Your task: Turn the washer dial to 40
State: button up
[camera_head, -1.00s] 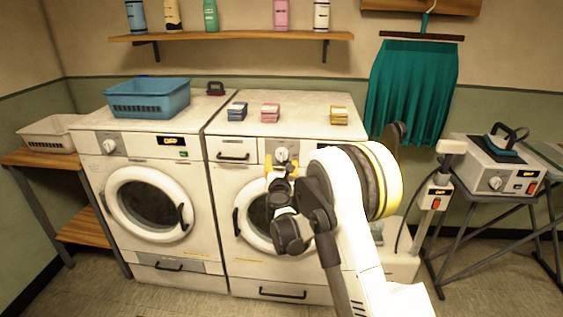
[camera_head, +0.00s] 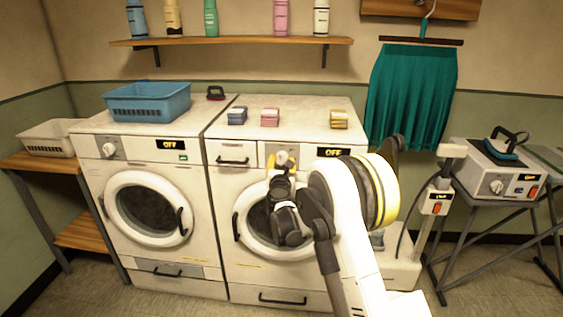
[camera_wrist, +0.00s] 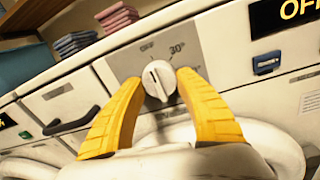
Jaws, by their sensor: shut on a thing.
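The right-hand washer (camera_head: 220,185) has a round white dial (camera_wrist: 158,80) on a grey panel, left of its display (camera_head: 333,152), which reads OFF. In the wrist view the panel shows an OFF mark and a 30° mark above the dial; a further mark to the right is partly hidden by a finger. In the head view my gripper (camera_head: 283,168) covers the dial's lower part.
The left washer (camera_head: 95,160) has its own dial and an OFF display. A blue basket (camera_head: 150,103) and several folded cloth stacks (camera_head: 270,117) sit on top. A drawer handle (camera_head: 232,161) is left of the dial. An iron station (camera_head: 495,170) stands at right.

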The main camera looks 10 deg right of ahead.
jog(key=shift+m, duration=0.3)
jog(key=m, duration=0.4)
jog(key=shift+m, duration=0.3)
jog(key=m, duration=0.4)
jog(key=shift+a+m+t+h, duration=0.1)
jog(key=shift+m+t+h, duration=0.2)
jog(key=shift+m+h, duration=0.1)
jog(key=m, duration=0.5)
jog(key=shift+r+m+h, duration=0.1)
jog(key=shift+m+h, duration=0.3)
jog(key=m, duration=0.5)
jog(key=shift+r+h, duration=0.1)
jog(key=shift+h, duration=0.2)
jog(key=o, duration=1.2)
jog(key=shift+w, duration=0.1)
